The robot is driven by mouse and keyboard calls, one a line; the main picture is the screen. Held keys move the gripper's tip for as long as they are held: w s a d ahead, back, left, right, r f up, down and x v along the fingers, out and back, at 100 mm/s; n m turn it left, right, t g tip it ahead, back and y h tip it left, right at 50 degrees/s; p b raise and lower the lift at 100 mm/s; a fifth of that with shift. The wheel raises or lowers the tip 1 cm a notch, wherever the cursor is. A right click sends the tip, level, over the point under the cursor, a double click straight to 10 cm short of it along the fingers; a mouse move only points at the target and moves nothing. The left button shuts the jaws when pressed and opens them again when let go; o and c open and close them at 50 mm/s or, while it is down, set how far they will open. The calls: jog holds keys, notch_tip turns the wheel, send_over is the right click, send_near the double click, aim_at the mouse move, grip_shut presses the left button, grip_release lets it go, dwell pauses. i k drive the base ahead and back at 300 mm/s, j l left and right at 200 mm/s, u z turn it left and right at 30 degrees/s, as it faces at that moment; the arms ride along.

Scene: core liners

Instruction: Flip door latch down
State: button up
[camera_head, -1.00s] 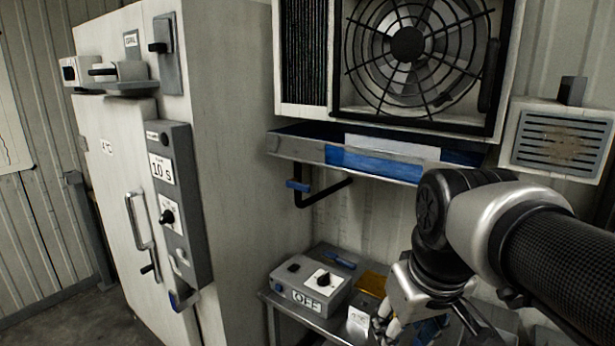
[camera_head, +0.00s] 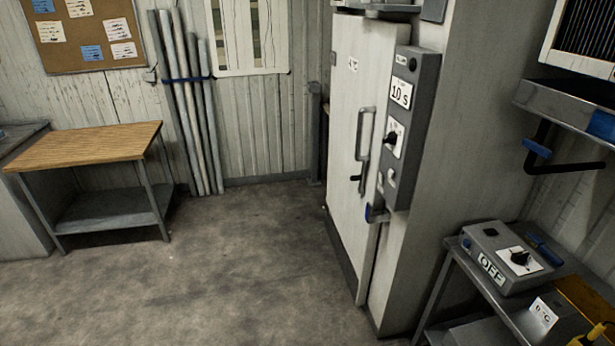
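The tall pale cabinet door (camera_head: 365,95) stands at the right of the middle and looks shut. It has a long grey vertical handle (camera_head: 364,135). A small black lever (camera_head: 356,178) sticks out to the left just below the handle. A blue-tipped metal lever (camera_head: 376,213) sits lower, at the door's right edge under the grey control panel (camera_head: 413,125). I cannot tell which of these two levers is the door latch. My gripper is not in view now.
A wooden-topped table (camera_head: 88,146) stands at the left, with several grey pipes (camera_head: 188,100) leaning on the wall beyond it. Open floor (camera_head: 220,270) lies in front of the cabinet. A metal cart (camera_head: 437,300) with an OFF switch box (camera_head: 497,262) stands at the lower right.

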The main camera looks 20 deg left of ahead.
aim_at(360, 178)
jog(key=u, duration=0.6)
jog(key=i+j, duration=0.15)
jog(key=i, duration=0.3)
jog(key=i+j, duration=0.15)
jog(key=i, duration=0.3)
jog(key=i+j, duration=0.15)
jog(key=i, duration=0.35)
jog(key=i+j, duration=0.15)
jog(key=i, duration=0.3)
jog(key=i+j, duration=0.15)
jog(key=i, duration=0.5)
jog(key=i+l, duration=0.25)
jog(key=l, duration=0.3)
